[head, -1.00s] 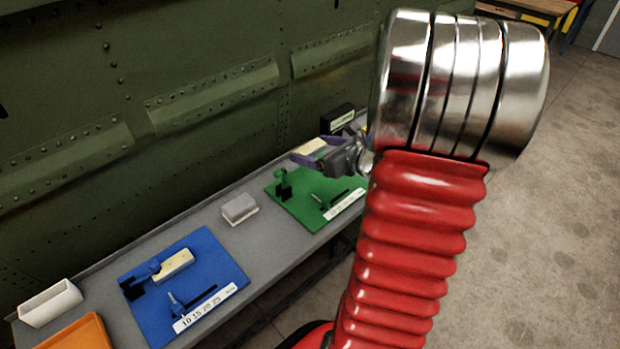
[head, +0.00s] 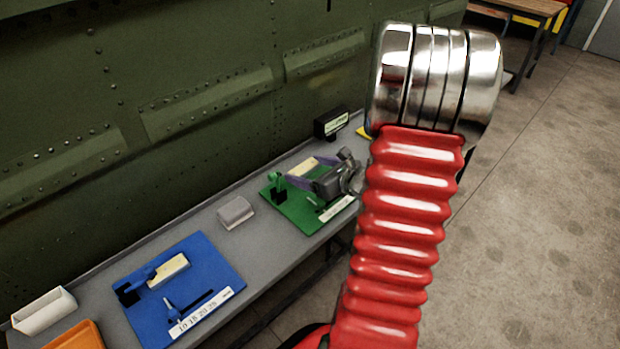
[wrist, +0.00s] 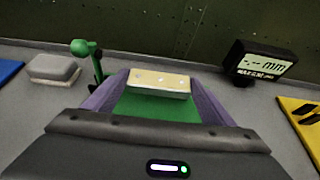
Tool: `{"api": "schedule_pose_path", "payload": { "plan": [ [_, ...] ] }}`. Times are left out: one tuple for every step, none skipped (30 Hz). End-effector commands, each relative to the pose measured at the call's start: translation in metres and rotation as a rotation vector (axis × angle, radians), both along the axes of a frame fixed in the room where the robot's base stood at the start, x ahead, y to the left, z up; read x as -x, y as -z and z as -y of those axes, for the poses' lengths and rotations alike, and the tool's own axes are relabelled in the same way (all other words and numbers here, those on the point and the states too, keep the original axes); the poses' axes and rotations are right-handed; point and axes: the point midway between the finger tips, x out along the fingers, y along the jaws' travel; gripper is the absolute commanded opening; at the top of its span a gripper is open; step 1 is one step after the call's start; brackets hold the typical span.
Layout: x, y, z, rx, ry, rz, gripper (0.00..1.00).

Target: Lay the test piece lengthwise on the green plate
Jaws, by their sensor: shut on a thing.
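The test piece (wrist: 158,82) is a pale cream block with small marks on its top. My gripper (wrist: 158,90) is shut on it, with a purple finger at each end. In the head view the piece (head: 303,167) and my gripper (head: 306,175) are over the green plate (head: 307,220). In the wrist view the green plate (wrist: 155,108) shows between the fingers, below the piece. I cannot tell whether the piece touches the plate. A green clamp post (wrist: 90,62) stands just left of my gripper.
A blue plate (head: 215,262) with its own clamp and a pale block (head: 170,268) lies at left. A grey block (head: 236,211) sits between the plates. A display reading "-.-- mm" (wrist: 258,62) and a yellow plate (wrist: 304,122) are at right. A white bin (head: 44,309) and orange tray (head: 72,335) are far left.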

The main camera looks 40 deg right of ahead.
Motion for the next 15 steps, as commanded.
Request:
{"api": "schedule_pose_path", "payload": {
  "plan": [
    [0.000, 0.005, 0.000, -0.002, 0.000, -0.001, 0.55],
    [0.000, 0.009, 0.000, -0.003, 0.000, -0.002, 0.55],
    [0.000, 0.014, 0.000, -0.004, 0.001, -0.003, 0.55],
    [0.000, 0.017, 0.000, -0.003, 0.000, -0.003, 0.55],
    [0.000, 0.021, 0.000, -0.003, 0.000, -0.003, 0.55],
    [0.000, 0.025, -0.001, -0.004, 0.000, -0.003, 0.55],
    [0.000, 0.028, 0.000, -0.003, 0.000, -0.002, 0.55],
    [0.000, 0.030, -0.001, -0.003, 0.000, -0.001, 0.55],
    [0.000, 0.033, -0.001, -0.003, 0.000, -0.001, 0.55],
    [0.000, 0.035, -0.001, -0.002, 0.000, -0.001, 0.55],
    [0.000, 0.036, -0.001, -0.001, -0.001, -0.001, 0.55],
    [0.000, 0.036, -0.001, 0.000, -0.001, 0.000, 0.55],
    [0.000, 0.037, -0.001, 0.001, -0.001, 0.000, 0.55],
    [0.000, 0.037, -0.001, 0.001, -0.001, 0.000, 0.55],
    [0.000, 0.037, -0.001, 0.001, -0.001, 0.000, 0.55]
  ]
}}
